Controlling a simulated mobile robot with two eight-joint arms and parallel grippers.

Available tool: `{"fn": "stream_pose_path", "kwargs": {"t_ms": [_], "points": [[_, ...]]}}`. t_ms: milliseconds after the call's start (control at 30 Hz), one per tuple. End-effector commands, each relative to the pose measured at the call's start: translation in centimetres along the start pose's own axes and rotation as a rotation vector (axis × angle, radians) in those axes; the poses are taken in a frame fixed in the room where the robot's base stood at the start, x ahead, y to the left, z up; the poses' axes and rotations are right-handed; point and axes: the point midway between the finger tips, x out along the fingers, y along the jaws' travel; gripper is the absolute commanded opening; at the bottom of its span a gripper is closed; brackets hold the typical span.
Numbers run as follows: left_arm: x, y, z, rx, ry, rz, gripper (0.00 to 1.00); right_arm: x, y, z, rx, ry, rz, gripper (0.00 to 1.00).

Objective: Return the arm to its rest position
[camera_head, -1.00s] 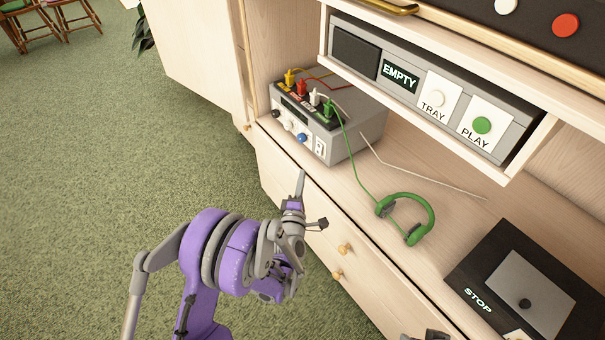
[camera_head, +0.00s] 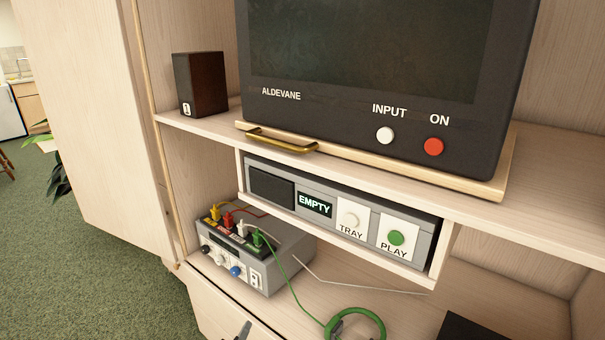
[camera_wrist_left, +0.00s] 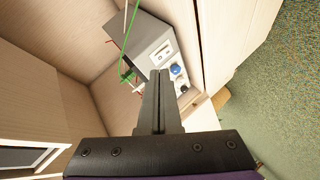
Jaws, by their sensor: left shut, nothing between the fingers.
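My left gripper (camera_head: 244,331) shows only as a small grey tip at the bottom edge of the head view, in front of the cabinet's lower part. In the left wrist view the fingers of my left gripper (camera_wrist_left: 160,75) are together, with nothing between them. They point toward the grey box with coloured plugs (camera_head: 262,275), which also shows in the left wrist view (camera_wrist_left: 146,40). I cannot tell the exact gap between them. The rest of the left arm is out of the head view. My right gripper is not in view.
Green headphones (camera_head: 372,317) lie on the lower shelf, right of the box. A player (camera_head: 345,190) reading EMPTY sits above it. A screen (camera_head: 360,60) and a small speaker (camera_head: 202,85) stand on the upper shelf. Green carpet (camera_head: 110,285) is open at left.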

Motion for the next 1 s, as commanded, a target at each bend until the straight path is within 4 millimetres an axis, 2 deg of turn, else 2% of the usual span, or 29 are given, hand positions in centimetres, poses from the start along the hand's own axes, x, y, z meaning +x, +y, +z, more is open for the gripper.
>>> {"fn": "stream_pose_path", "kwargs": {"t_ms": [33,167,400,600,767,800,1000], "points": [[-2.0,-0.2,0.4,0.075,-0.044,-0.044,0.00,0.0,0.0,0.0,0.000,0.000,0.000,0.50],[-6.8,-1.7,1.7,0.280,-0.171,-0.156,0.00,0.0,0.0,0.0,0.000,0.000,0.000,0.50],[-16.5,-6.3,4.2,0.613,-0.419,-0.329,0.00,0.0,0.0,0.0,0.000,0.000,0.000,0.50],[-22.7,-9.8,5.8,0.793,-0.587,-0.421,0.00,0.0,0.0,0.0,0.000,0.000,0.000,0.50],[-27.1,-12.4,6.8,0.907,-0.709,-0.479,0.00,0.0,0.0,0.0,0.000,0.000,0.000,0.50],[-27.6,-10.8,5.9,0.903,-0.698,-0.472,0.00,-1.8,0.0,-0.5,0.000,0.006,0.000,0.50],[-30.0,-6.3,3.2,0.903,-0.675,-0.461,0.00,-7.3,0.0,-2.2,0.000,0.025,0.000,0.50]]}}
